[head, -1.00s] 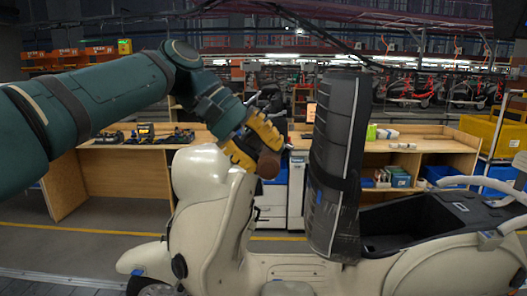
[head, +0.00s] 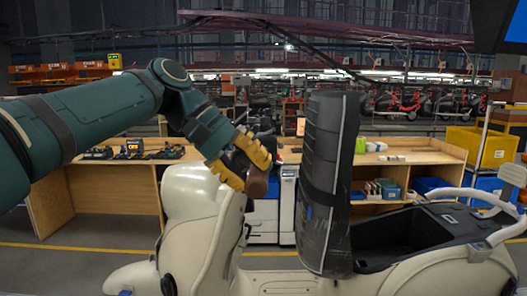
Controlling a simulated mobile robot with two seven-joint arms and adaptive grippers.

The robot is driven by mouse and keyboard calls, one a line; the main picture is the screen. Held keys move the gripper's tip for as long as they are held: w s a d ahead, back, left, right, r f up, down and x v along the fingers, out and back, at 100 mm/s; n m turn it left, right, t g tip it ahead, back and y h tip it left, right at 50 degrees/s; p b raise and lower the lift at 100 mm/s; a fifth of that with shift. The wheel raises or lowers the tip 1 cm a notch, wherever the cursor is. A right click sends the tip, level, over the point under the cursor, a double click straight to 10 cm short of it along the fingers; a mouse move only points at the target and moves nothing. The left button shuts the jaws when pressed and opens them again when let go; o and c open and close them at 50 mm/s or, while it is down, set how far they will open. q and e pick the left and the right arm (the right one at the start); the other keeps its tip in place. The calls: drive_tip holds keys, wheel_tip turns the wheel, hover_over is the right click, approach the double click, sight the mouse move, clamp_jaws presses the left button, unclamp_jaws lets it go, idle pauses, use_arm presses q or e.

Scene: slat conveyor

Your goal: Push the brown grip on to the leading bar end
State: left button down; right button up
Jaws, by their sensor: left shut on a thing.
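The brown grip (head: 257,184) is held in my left gripper (head: 243,162), whose yellow fingers are closed on it. It is tilted, with its end pointing down, just right of the cream front cowl of the scooter (head: 205,225). The leading bar end cannot be made out; the gripper and grip cover that area, so I cannot tell whether the grip is touching the bar or around it. My right gripper is not in view.
A tall dark padded panel (head: 325,180) stands upright on the scooter, right of the gripper. Behind it is an open dark seat compartment (head: 405,235) with a pale rail. Wooden workbenches (head: 100,195) and a yellow bin (head: 480,147) stand farther back.

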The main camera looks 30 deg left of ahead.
use_arm(q)
drive_tip(key=shift+w, duration=0.1)
drive_tip(key=shift+w+a+p, duration=0.5)
drive_tip(key=shift+w+p, duration=0.15)
drive_tip(key=shift+w, duration=0.25)
drive_tip(key=shift+w, duration=0.1)
drive_tip(key=shift+w+a+p, duration=0.5)
drive_tip(key=shift+w+p, duration=0.2)
drive_tip(key=shift+w, duration=0.1)
drive_tip(key=shift+w, duration=0.1)
idle(0.4)
drive_tip(key=shift+w+a+p, duration=0.3)
drive_tip(key=shift+w+a, duration=0.25)
drive_tip(key=shift+w, duration=0.35)
drive_tip(key=shift+w+a+f, duration=0.1)
drive_tip(key=shift+w, duration=0.1)
drive_tip(key=shift+w+a, duration=0.4)
drive_tip(key=shift+w, duration=0.35)
